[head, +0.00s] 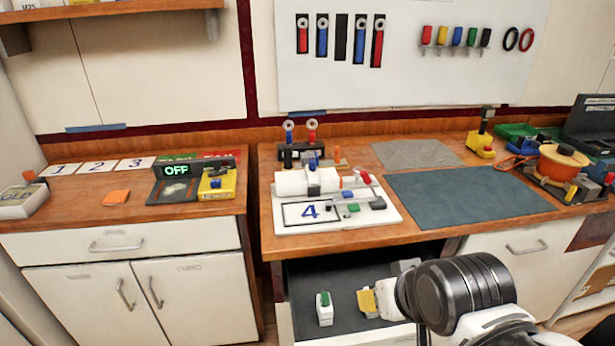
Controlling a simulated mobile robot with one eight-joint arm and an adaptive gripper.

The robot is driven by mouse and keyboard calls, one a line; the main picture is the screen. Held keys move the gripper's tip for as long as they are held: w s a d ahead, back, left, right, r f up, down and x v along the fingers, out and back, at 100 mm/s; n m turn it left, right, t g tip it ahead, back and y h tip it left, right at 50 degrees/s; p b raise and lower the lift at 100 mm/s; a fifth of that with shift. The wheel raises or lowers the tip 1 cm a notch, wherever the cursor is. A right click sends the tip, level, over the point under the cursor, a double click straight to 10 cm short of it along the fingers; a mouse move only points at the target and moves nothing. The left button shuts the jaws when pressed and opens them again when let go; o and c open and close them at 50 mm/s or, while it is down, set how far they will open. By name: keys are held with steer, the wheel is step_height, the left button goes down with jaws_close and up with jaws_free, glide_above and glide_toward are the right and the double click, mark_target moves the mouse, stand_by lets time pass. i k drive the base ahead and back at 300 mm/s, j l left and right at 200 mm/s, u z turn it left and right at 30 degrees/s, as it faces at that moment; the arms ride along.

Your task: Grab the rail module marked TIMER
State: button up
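An open drawer (345,275) with a dark lining lies below the right-hand worktop. In it stands a small white module with a green top (324,309). A small yellow and white block (367,302) is to its right, right beside the end of my arm. I cannot read TIMER on either one. My gripper (387,296) is low over the right part of the drawer, close to the yellow block. My dark, round wrist hides part of it, so I cannot tell whether its fingers are open, shut or touching the block.
The worktop edge (420,241) overhangs the drawer's back. Above it stands a white board marked 4 (290,222) with several modules. A blue-grey mat (465,200) is clear. The left counter holds a panel reading OFF (177,170). The drawer's left part has free room.

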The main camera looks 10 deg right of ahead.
mark_target(313, 174)
steer(key=i+j+z, duration=0.15)
steer(key=j+z, duration=0.3)
steer(key=i+j+z, duration=0.1)
steer(key=j+z, duration=0.8)
steer(key=j, duration=0.15)
steer(key=j+z, duration=0.45)
steer(key=k+j+z, duration=0.2)
steer(key=j+z, duration=0.25)
steer(key=j, duration=0.1)
